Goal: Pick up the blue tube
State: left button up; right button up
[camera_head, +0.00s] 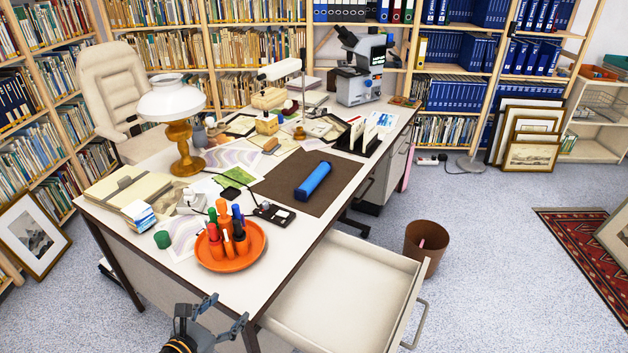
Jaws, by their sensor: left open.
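The blue tube (313,181) lies on its side on a dark brown desk mat (279,199) near the right edge of the white desk. Nothing touches it except the mat. My left gripper (222,309) is at the bottom of the view, low in front of the desk's near edge. Its fingers are spread and hold nothing. It is well apart from the tube, nearer to me and to the left. My right gripper is not in view.
An orange tray (258,257) with several markers stands at the desk's near end. An open drawer (345,290) juts out at the right, near my left gripper. A lamp (178,134) and microscope (361,70) stand on the desk. A brown wastebasket (427,245) is on the floor.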

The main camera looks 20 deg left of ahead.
aim_at(301, 194)
jog(key=i, duration=1.5)
